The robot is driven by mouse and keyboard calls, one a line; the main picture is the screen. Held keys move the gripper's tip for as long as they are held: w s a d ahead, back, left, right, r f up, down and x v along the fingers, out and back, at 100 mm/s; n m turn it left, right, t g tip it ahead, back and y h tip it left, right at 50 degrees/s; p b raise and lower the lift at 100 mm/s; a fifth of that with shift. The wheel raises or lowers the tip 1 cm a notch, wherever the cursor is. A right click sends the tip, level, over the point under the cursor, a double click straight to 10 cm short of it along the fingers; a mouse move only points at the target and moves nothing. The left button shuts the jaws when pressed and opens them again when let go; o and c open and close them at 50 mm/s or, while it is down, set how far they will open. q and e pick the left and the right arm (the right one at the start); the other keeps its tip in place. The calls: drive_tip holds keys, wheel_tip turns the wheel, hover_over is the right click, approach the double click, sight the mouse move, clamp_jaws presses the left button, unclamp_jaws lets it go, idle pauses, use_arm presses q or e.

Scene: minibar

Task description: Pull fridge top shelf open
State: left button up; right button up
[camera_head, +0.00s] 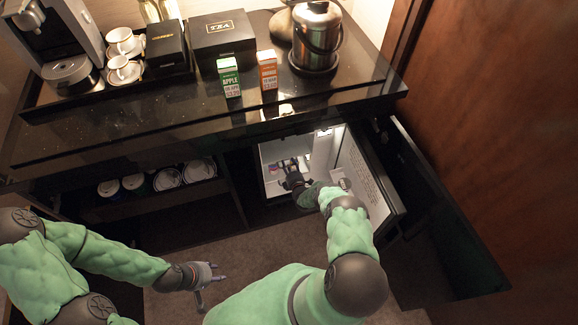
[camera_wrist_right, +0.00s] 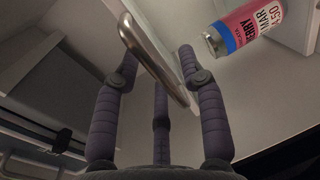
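The open fridge (camera_head: 268,155) is under the counter, with its white interior lit. My right gripper (camera_head: 294,180) reaches into the fridge opening, near small items on the upper shelf; the hand hides much of the shelf. In the right wrist view, my right gripper's dark fingers (camera_wrist_right: 160,75) are spread apart. A shiny metal bar (camera_wrist_right: 152,52), apparently the shelf's front rail, runs slantwise between them; firm contact cannot be made out. My left gripper (camera_head: 212,283) hangs open and empty over the floor, left of the fridge.
The fridge door (camera_head: 365,180) stands open to the right, beside a dark cabinet door (camera_head: 440,200). A pink-labelled bottle (camera_wrist_right: 245,25) is close to the right fingers. The counter (camera_head: 150,115) above holds a kettle (camera_head: 316,38) and two small cartons. Cups stand on the lower left shelf.

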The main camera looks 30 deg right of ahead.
clamp_jaws()
drive_tip(key=shift+s, duration=0.1)
drive_tip(key=f+p+v, duration=0.2)
drive_tip(key=v, duration=0.8)
drive_tip(key=f+p+v, duration=0.2)
drive_tip(key=p+v, duration=0.1)
drive_tip(key=v, duration=0.8)
drive_tip(key=shift+s, duration=0.35)
drive_tip(key=shift+a, duration=0.1)
drive_tip(key=shift+o, duration=0.5)
unclamp_jaws()
